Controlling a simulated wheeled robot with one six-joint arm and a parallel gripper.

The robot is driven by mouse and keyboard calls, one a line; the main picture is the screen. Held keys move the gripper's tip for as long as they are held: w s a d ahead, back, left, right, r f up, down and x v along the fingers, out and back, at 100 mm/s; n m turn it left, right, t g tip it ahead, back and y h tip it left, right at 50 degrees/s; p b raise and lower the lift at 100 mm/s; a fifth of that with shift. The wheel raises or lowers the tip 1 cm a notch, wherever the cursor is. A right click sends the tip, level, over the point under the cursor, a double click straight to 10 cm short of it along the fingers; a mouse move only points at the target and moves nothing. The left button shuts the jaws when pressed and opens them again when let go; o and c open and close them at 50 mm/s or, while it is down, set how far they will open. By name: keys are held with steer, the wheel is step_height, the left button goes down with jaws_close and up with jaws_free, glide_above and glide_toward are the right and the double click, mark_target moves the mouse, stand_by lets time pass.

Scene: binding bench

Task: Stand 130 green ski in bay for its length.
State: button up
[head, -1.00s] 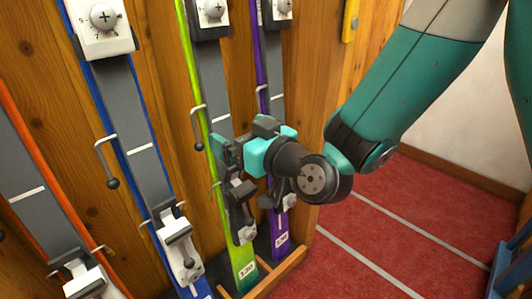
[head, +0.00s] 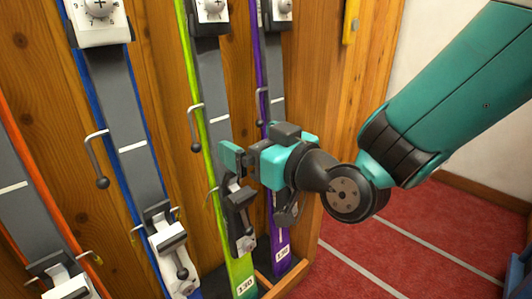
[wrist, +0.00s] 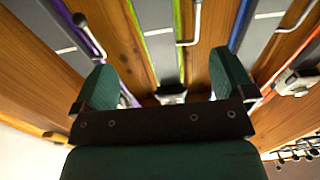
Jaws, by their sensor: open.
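The green-edged ski (head: 218,100), labelled 130 at its foot, stands upright against the wooden back wall, its lower end behind a low wooden rail. A grey hooked peg (head: 193,128) is beside it. My gripper (head: 240,160) is open in front of this ski, just above its lower binding piece (head: 238,215). In the wrist view the ski (wrist: 158,42) shows beyond and between my two spread fingers (wrist: 165,85), with space on both sides. Part of the ski is hidden behind my gripper in the head view.
A purple ski (head: 264,75) stands to the right, a blue ski (head: 125,110) and an orange-edged one (head: 20,160) to the left. Hooked pegs stick out between them. The low wooden rail (head: 285,280) edges the rack. Red striped floor (head: 400,240) lies open at the right.

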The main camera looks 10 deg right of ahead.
steer(key=shift+s+d+f+b, duration=0.15)
steer(key=shift+s+b, duration=0.3)
steer(key=shift+b, duration=1)
steer(key=shift+s+d+b, duration=0.4)
steer(key=shift+d+b, duration=0.2)
steer(key=shift+b, duration=0.55)
steer(key=shift+s, duration=0.15)
